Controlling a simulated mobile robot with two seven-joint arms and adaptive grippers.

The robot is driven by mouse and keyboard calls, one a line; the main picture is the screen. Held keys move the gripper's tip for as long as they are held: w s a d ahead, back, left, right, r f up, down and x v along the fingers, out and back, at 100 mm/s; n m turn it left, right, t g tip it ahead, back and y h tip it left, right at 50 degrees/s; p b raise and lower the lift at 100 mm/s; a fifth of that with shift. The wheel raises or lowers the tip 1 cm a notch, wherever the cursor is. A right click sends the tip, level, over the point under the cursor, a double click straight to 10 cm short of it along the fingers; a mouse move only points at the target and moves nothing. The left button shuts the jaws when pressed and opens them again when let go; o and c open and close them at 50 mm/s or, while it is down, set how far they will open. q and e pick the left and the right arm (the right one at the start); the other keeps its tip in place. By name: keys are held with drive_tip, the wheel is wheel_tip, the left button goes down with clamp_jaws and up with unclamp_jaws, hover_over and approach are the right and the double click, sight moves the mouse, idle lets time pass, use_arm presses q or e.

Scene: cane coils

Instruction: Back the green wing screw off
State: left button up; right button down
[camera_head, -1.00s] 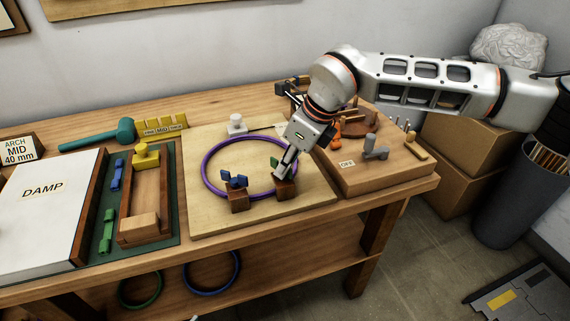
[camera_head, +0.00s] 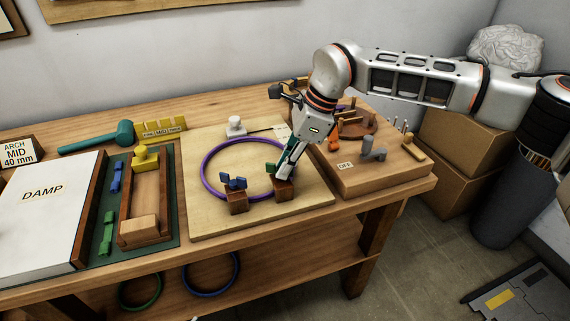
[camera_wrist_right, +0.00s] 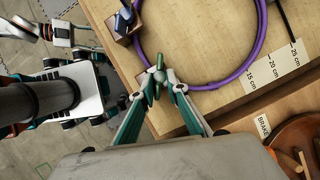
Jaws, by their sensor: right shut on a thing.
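The green wing screw (camera_head: 271,168) is at the right-hand wooden block (camera_head: 284,189) on the pale board. It also shows in the right wrist view (camera_wrist_right: 156,77), upright between the fingertips. My right gripper (camera_head: 282,172) comes down on it from the upper right and is shut on it. The fingers partly hide the screw and its block in the head view. A purple cane ring (camera_head: 205,169) lies on the board, its front passing by this block and a second block (camera_head: 237,203) with a blue wing screw (camera_head: 235,183). My left gripper (camera_wrist_right: 66,36) seems to show at upper left in the wrist view, its fingers unclear.
A white knob (camera_head: 236,128) stands behind the ring. A wooden base (camera_head: 385,177) with pegs, a grey lever (camera_head: 374,149) and an orange piece is right of the board. A wooden tray (camera_head: 128,232) is at left. Bare board lies inside the ring.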

drive_tip(key=shift+f, duration=0.15)
drive_tip(key=c, duration=2)
unclamp_jaws()
drive_tip(key=shift+d, duration=0.1)
drive_tip(key=shift+r, duration=0.2)
drive_tip(key=v, duration=1.1)
drive_tip(key=shift+d+r, duration=0.1)
drive_tip(key=shift+r, duration=0.3)
